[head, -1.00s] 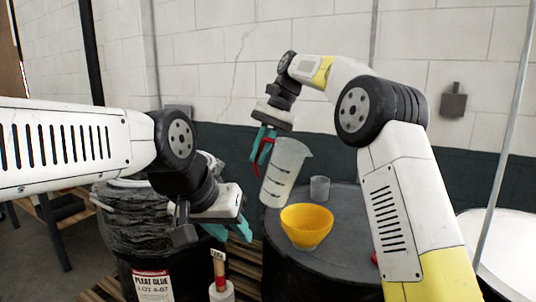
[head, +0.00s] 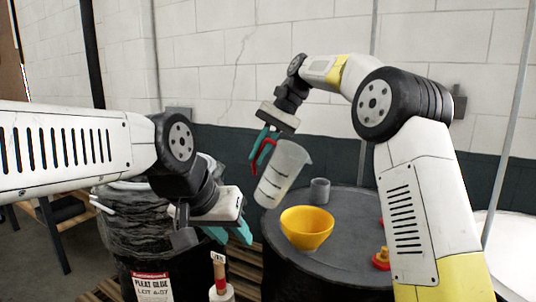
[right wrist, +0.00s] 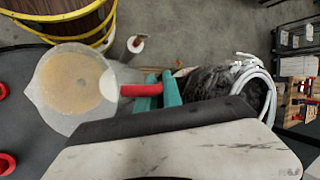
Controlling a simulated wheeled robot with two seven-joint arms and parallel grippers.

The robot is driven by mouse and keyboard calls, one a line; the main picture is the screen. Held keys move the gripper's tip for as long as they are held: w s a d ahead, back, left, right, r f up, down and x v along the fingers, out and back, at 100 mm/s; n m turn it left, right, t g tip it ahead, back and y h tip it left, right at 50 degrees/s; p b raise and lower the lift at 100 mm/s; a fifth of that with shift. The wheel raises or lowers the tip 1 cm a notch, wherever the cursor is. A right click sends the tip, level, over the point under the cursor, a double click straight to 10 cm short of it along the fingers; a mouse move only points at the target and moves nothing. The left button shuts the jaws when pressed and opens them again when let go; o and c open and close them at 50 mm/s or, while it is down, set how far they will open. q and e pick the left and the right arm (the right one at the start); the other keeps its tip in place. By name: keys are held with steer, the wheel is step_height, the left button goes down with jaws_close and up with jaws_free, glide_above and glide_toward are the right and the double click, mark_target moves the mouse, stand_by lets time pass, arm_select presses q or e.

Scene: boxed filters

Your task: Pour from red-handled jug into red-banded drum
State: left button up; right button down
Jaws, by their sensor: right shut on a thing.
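The red-handled jug (head: 284,174) is translucent with dark level marks and hangs tilted in the air beside the dark drum top. My right gripper (head: 265,147) is shut on its red handle. In the right wrist view the jug (right wrist: 48,92) shows its open mouth, with tan contents inside. My left gripper (head: 231,235) is empty and looks open, its teal fingers apart, low near the label on the left drum. I cannot make out a red band on any drum in these frames.
A yellow bowl (head: 306,229), a grey cup (head: 319,191) and a red-and-yellow item (head: 381,259) are on the dark drum top (head: 345,215). A bag-lined drum (head: 152,287) labelled pleat glue stands left. A brown yellow-banded round object (right wrist: 60,18) shows in the wrist view.

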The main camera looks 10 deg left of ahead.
steer(key=shift+d+r+y, duration=0.1)
steer(key=shift+r+y, duration=0.2)
steer(key=shift+y, duration=0.5)
steer(key=shift+d+n+y, duration=0.1)
steer(key=shift+n+y, duration=0.2)
stand_by(0.3)
steer(key=shift+s+r+t, duration=0.1)
steer(key=shift+t, duration=0.2)
steer(key=shift+d+y, duration=0.25)
steer(key=shift+y, duration=0.55)
steer(key=shift+s+d+n+t+y, duration=0.3)
steer(key=shift+d+n+y, duration=0.25)
steer(key=shift+y, duration=0.45)
stand_by(1.5)
steer(key=shift+s+d+f+n+y, duration=0.1)
steer(key=shift+d+f+n+y, duration=0.05)
steer(key=shift+d+f+y, duration=0.3)
steer(key=shift+s+d+f+n+y, duration=0.1)
steer(key=shift+d+f+y, duration=0.1)
steer(key=shift+d+y, duration=0.35)
stand_by(2.0)
